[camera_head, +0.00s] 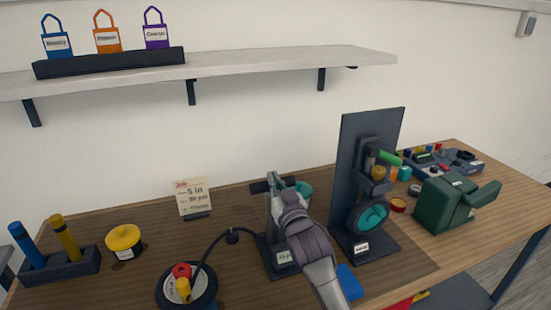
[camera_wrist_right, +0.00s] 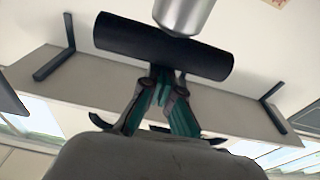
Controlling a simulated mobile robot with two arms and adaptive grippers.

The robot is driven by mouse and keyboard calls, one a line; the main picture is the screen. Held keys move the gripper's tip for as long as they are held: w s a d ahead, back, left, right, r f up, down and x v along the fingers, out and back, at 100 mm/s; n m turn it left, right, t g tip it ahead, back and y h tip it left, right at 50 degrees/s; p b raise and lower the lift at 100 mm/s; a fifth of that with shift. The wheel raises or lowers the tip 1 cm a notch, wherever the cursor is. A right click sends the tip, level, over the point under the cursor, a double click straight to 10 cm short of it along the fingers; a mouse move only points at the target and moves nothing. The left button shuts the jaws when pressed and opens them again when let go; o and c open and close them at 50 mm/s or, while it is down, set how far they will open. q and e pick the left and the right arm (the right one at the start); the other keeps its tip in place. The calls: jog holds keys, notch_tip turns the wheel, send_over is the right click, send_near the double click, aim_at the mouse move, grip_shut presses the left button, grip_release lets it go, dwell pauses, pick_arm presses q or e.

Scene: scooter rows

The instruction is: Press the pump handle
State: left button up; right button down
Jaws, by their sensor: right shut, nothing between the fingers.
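The pump stands on the table with a dark labelled base (camera_head: 284,257) and a black crossbar handle (camera_head: 258,187) on top. In the right wrist view the handle is a thick black bar (camera_wrist_right: 120,35), with a silver cylinder (camera_wrist_right: 184,12) beside it at the top edge. My right gripper (camera_head: 278,183) is at the handle and hides part of the pump. In the right wrist view its shut fingers (camera_wrist_right: 162,75) reach the bar's edge with nothing between them. I cannot tell if they touch the bar. My left gripper is not in view.
A black hose (camera_head: 213,246) runs from the pump to a small wheel (camera_head: 205,292). A tall dark panel with a teal wheel (camera_head: 373,214) stands close right of my arm. A green device (camera_head: 445,200) is farther right. A shelf (camera_head: 250,68) hangs above.

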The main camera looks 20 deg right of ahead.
jog(key=r+p, duration=0.4)
jog(key=shift+w, duration=0.4)
jog(key=s+f+b, duration=0.1)
jog(key=s+b, duration=0.2)
jog(key=s, duration=0.7)
jog(key=shift+d+f+b, duration=0.15)
jog(key=shift+f+b, duration=0.1)
jog(key=shift+b, duration=0.1)
jog(key=shift+f, duration=0.1)
dwell(0.6)
